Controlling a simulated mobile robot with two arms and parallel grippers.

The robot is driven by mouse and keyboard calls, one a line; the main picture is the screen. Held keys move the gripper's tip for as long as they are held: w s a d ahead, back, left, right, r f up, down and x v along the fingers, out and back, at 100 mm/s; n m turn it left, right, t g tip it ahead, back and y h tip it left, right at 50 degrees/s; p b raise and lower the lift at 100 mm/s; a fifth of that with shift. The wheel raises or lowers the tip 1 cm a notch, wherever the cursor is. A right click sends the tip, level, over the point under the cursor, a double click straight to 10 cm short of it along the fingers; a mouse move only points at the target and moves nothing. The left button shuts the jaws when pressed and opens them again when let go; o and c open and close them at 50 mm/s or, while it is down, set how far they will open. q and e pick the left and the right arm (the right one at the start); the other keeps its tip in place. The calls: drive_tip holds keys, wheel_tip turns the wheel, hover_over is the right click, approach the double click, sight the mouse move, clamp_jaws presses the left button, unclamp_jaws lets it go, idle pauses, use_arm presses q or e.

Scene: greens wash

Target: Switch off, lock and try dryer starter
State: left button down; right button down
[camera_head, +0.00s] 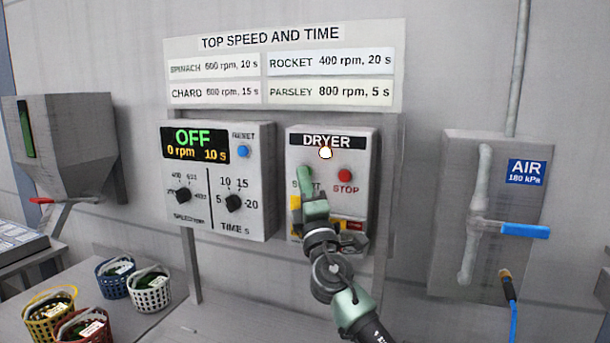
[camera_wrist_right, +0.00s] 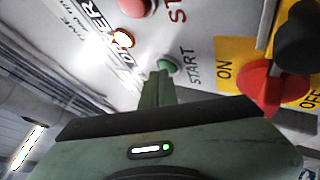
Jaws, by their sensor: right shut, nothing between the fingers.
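The dryer starter box (camera_head: 364,213) hangs on the panel with a glowing lamp (camera_head: 325,152) and a red STOP button (camera_head: 344,175). My right gripper (camera_head: 306,176) is shut and empty, its tips in front of the START button. In the right wrist view the tips stand beside the green START button (camera_wrist_right: 168,66); contact is unclear. That view shows a red switch handle (camera_wrist_right: 262,86) on a yellow ON/OFF plate (camera_wrist_right: 236,50), with a dark round part beside it. In the head view my gripper partly hides this switch. My left gripper is out of view.
Left of the starter, a control box (camera_head: 252,190) reads OFF, 0 rpm, 10 s. An air panel (camera_head: 443,200) with a blue valve handle (camera_head: 524,230) is on the right. Several baskets (camera_head: 150,290) stand on the lower-left counter. A hopper (camera_head: 70,140) is far left.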

drive_tip(key=shift+s, duration=0.15)
drive_tip(key=shift+s+a+p, duration=0.25)
drive_tip(key=shift+s+p, duration=0.3)
drive_tip(key=shift+s, duration=0.1)
drive_tip(key=s+p, duration=0.1)
drive_tip(key=s+a, duration=0.1)
drive_tip(key=s, duration=0.1)
drive_tip(key=s+a+p, duration=0.1)
drive_tip(key=shift+s+p, duration=0.3)
drive_tip(key=shift+f, duration=0.1)
idle(0.6)
